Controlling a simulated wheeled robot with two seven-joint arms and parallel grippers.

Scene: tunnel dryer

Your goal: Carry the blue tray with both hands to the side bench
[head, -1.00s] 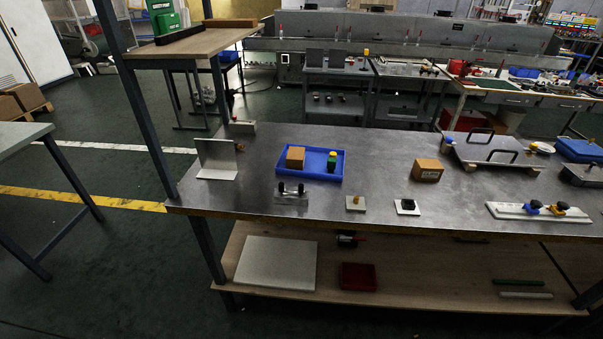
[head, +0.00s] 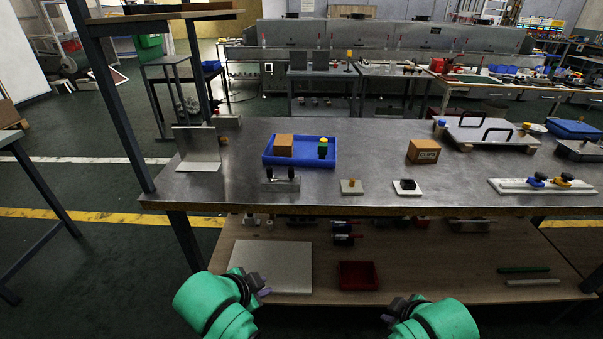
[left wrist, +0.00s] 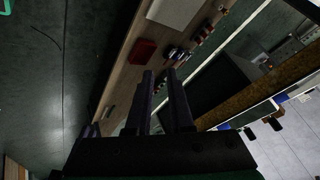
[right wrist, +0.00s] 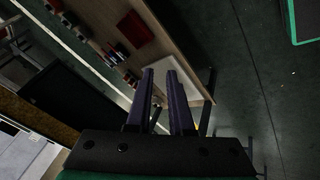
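The blue tray (head: 304,156) lies flat on the grey metal workbench (head: 370,150), left of its middle. It holds a brown box (head: 284,145) and a small green and black item with a yellow top (head: 323,148). My left gripper (head: 259,284) and right gripper (head: 394,306) are low in front of the workbench, well apart from the tray. The left wrist view (left wrist: 160,74) and right wrist view (right wrist: 162,72) show spread, empty fingers. A bench at the left edge (head: 8,138), partly out of view, may be the side bench.
A metal angle plate (head: 198,150) stands left of the tray. A metal fixture (head: 281,181) and small blocks (head: 351,187) lie in front. A brown box (head: 424,151) sits to the right. The lower shelf (head: 440,270) holds a red bin (head: 357,275). Floor is clear toward the left bench.

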